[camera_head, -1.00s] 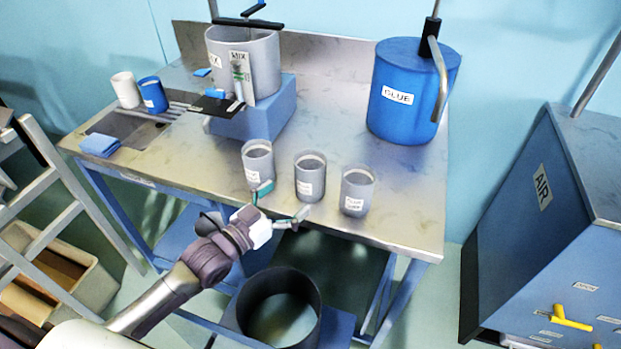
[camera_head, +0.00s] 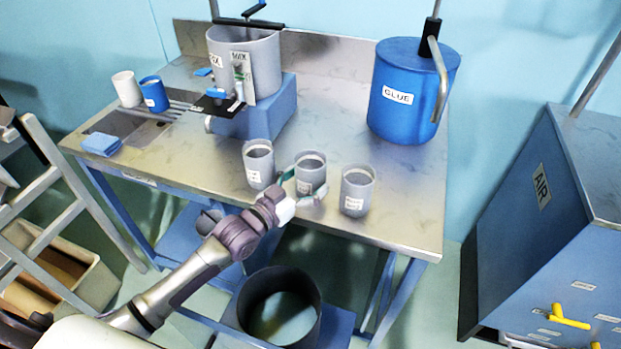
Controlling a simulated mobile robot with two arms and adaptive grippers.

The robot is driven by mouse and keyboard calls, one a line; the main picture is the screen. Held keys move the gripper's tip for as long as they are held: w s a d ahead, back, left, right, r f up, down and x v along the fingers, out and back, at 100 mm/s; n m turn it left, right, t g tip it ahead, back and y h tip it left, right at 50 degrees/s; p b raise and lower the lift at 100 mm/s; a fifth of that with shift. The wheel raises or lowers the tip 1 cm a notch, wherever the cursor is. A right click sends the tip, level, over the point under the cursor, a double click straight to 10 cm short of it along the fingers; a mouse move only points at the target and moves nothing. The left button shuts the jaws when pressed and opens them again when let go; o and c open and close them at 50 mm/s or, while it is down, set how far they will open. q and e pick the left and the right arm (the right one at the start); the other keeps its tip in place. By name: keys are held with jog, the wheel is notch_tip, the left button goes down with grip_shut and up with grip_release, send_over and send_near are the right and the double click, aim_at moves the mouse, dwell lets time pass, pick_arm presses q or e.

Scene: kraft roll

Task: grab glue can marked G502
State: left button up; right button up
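Three grey cans with white labels stand in a row near the table's front edge: a left can (camera_head: 258,165), a middle can (camera_head: 311,172) and a right can (camera_head: 356,192). The label print is too small to read, so I cannot tell which is G502. My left gripper (camera_head: 304,187) is open at the front of the middle can, one finger by its left side and one by its lower right. I cannot tell whether the fingers touch it. My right gripper is not in view.
The metal table (camera_head: 400,215) also holds a grey mixing pot (camera_head: 262,65) on a blue stand and a blue GLUE drum (camera_head: 400,115). A white cup (camera_head: 126,90) and a blue cup (camera_head: 153,95) stand at the left. A dark round bin (camera_head: 270,325) is below the front edge.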

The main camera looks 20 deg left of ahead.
pick_arm(q)
jog(key=c, duration=0.8)
jog(key=shift+c, duration=0.6)
jog(key=shift+r, duration=0.15)
